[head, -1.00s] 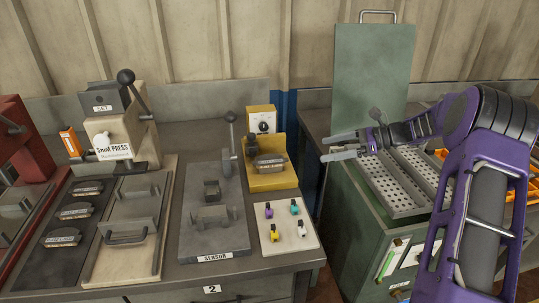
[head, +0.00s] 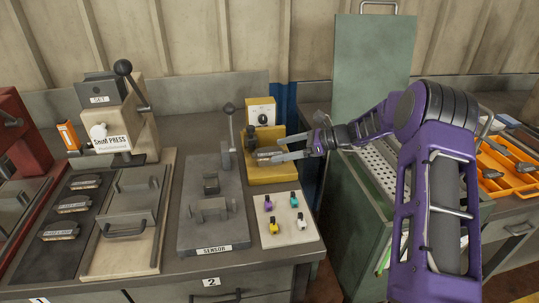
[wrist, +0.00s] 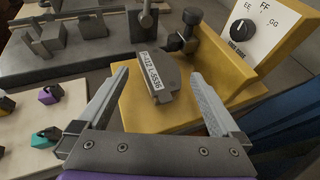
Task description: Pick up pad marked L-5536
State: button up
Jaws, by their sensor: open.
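The pad marked L-5536 (wrist: 157,76) is a dark block with a white label. It lies in a yellow fixture, which shows in the head view (head: 285,175) and the wrist view (wrist: 133,112). A dark clamp knob (wrist: 190,18) stands just behind the pad. My gripper (head: 264,156) is open over the fixture. In the wrist view its fingers stand either side of the pad with gaps, the tips beside it; I cannot tell their height against it. In the head view the fingers partly hide the pad.
A dial box (head: 261,112) stands behind the fixture. The grey sensor block with an upright lever (head: 229,130) is to its left. A white board (head: 286,240) with small coloured connectors lies in front. Several labelled pads (head: 75,205) lie on a dark board at far left.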

aim_at(269, 153)
jog(key=x, duration=0.2)
jog(key=shift+w+a, duration=0.1)
jog(key=shift+a, duration=0.2)
grip_shut()
